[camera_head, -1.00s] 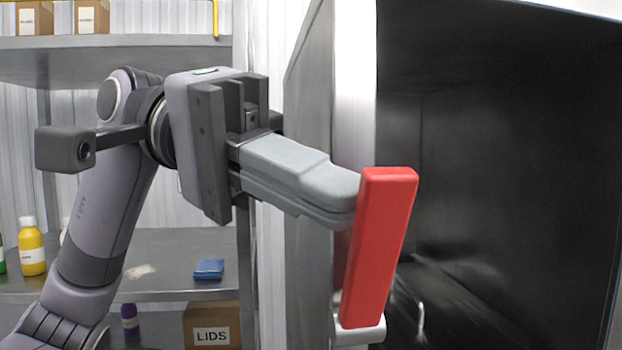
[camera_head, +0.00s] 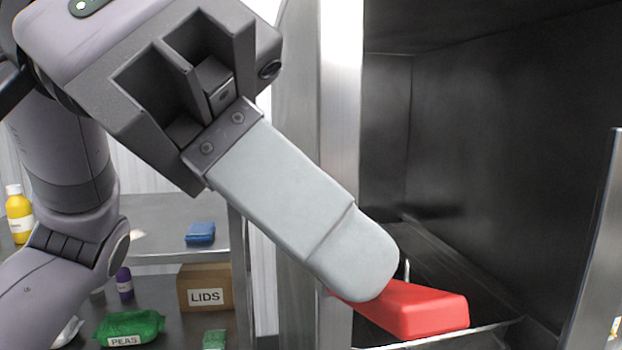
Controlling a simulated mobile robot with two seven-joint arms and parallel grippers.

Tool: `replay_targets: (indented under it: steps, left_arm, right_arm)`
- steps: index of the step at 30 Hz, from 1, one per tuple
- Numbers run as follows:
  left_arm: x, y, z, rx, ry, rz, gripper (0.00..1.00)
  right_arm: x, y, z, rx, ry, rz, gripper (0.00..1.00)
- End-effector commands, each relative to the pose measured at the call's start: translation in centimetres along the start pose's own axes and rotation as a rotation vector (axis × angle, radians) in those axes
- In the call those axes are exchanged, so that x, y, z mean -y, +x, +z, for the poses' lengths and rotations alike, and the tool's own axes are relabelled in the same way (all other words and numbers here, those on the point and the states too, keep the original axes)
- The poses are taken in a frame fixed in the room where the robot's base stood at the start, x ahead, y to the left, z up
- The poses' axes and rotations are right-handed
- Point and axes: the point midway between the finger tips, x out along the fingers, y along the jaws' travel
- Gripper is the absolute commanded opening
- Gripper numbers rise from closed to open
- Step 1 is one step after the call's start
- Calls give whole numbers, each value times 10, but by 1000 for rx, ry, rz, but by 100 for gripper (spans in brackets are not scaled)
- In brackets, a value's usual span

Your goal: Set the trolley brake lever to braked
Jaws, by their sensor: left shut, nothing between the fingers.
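The red brake lever (camera_head: 425,309) is in the lower right of the head view, at the front upright of the steel trolley (camera_head: 340,110). It lies nearly level, pointing right and slightly toward me. My left gripper (camera_head: 365,265) is shut and empty. Its grey fingers slant down to the right, with the tips over the lever's left end. They seem to touch it, and they hide that end and its pivot. My right gripper is not in view.
The trolley's dark inside opens at the right, with a steel edge (camera_head: 598,240) at the far right. Shelves on the left hold a yellow bottle (camera_head: 19,216), a blue packet (camera_head: 200,234), a LIDS box (camera_head: 205,288) and a green PEAS bag (camera_head: 129,327).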

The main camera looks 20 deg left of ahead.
Motion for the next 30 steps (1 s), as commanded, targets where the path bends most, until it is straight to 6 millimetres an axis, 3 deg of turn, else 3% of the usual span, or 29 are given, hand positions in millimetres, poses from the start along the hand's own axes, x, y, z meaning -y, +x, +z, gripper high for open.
replay_targets:
  steps: [12, 30]
  left_arm:
    - [-4, 22, 22, 0, -4, 7, 0]
    - [-4, 30, 30, 3, -5, 6, 0]
  right_arm:
    - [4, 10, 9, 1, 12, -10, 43]
    - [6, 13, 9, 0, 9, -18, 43]
